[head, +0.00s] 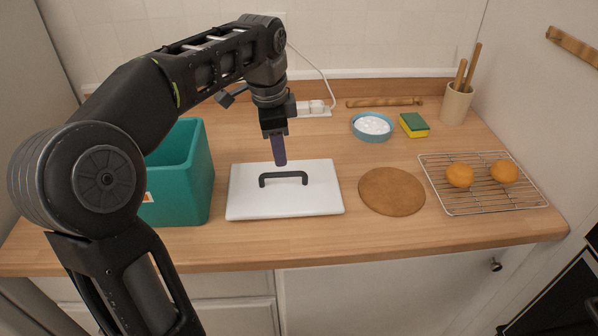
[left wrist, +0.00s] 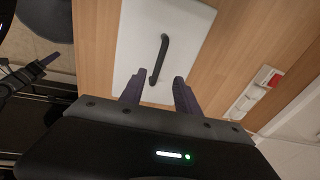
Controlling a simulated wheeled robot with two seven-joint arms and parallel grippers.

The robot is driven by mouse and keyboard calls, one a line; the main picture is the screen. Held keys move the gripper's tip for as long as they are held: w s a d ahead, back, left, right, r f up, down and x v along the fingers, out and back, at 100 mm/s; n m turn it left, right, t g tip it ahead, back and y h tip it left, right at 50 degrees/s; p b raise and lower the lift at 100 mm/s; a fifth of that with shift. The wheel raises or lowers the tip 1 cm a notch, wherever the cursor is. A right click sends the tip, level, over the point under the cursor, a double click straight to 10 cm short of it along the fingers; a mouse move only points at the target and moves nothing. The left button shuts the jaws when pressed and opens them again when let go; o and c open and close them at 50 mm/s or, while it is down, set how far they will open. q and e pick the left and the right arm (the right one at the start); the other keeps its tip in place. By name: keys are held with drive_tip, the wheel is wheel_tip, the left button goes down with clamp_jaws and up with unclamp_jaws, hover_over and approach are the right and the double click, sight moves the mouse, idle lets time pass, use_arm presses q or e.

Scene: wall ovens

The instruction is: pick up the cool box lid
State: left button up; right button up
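The cool box lid (head: 285,196) is a white flat slab with a dark arched handle (head: 284,177), lying on the wooden counter. It also shows in the left wrist view (left wrist: 190,40), with its handle (left wrist: 160,60) ahead of the fingers. The open teal cool box (head: 185,178) stands left of the lid, partly hidden by my left arm. My left gripper (head: 280,150) points down above the back part of the lid, behind the handle and apart from it. In the left wrist view its two purple fingers (left wrist: 156,94) are spread with nothing between them. My right gripper (left wrist: 42,67) shows only partly at the left edge.
Right of the lid are a round brown mat (head: 391,191) and a wire rack (head: 482,207) with two oranges. Behind are a blue bowl (head: 372,128), a sponge (head: 413,125), a utensil pot (head: 456,104), a rolling pin (head: 384,102) and a socket strip (head: 314,108).

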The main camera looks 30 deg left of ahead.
sight(283, 173)
use_arm(q)
drive_tip(key=shift+f, duration=1.25)
drive_tip(key=f, duration=0.2)
drive_tip(key=w+f, duration=0.1)
drive_tip(key=f, duration=0.2)
drive_tip(key=shift+p, duration=0.35)
drive_tip(key=shift+c, duration=0.6)
clamp_jaws()
idle(0.5)
